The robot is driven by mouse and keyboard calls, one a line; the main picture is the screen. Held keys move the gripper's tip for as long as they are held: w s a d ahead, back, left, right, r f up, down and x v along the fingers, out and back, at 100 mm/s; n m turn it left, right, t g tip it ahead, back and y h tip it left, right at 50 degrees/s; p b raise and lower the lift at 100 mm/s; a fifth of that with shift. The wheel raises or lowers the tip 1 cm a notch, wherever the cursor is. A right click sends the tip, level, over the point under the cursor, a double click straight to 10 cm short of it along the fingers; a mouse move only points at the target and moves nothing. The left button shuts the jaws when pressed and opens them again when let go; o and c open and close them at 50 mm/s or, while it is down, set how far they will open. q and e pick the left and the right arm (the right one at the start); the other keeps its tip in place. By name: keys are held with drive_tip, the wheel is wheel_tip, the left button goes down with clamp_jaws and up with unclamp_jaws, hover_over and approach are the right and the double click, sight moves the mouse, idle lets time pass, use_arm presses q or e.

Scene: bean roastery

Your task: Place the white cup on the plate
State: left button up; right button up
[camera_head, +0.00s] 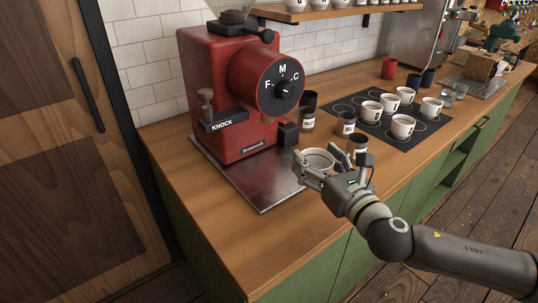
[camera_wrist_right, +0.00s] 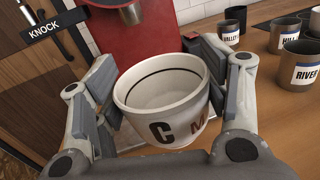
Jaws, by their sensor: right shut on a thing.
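The white cup (camera_head: 318,159) is between the fingers of my right gripper (camera_head: 316,163), which is shut on it. In the right wrist view the cup (camera_wrist_right: 165,118) is upright and empty, with a dark line inside and the letters C and M on its side. The gripper fingers (camera_wrist_right: 152,78) hold it from both sides. A flat grey metal plate (camera_head: 262,190) lies under the front of the red grinder. The cup is near the plate's right edge in the head view; I cannot tell its exact height. My left gripper is not in view.
The red grinder (camera_head: 222,95) rises at the back of the plate. Dark labelled cups (camera_head: 346,123) stand just behind and right of my gripper. A dark mat (camera_head: 350,104) holds several white cups. The plate's front part is clear.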

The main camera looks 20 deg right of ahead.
drive_tip(key=w+a+p, duration=0.1)
drive_tip(key=w+a, duration=0.2)
drive_tip(key=w, duration=0.5)
drive_tip(key=w+a+p, duration=0.1)
drive_tip(key=w+a, duration=0.2)
drive_tip(key=w, duration=0.4)
drive_tip(key=f, duration=0.4)
drive_tip(key=w+f+b, duration=0.1)
drive_tip(key=f, duration=0.1)
drive_tip(key=shift+f, duration=0.35)
drive_tip(key=shift+w+f, duration=0.1)
drive_tip(key=shift+f, duration=0.05)
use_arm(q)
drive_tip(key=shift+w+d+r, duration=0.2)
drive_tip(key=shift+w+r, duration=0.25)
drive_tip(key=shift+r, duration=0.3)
use_arm(e)
drive_tip(key=shift+f, duration=0.1)
drive_tip(key=o, duration=1.2)
drive_tip(key=shift+f, duration=0.1)
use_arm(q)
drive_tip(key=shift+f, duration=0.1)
use_arm(e)
drive_tip(key=shift+o, duration=0.2)
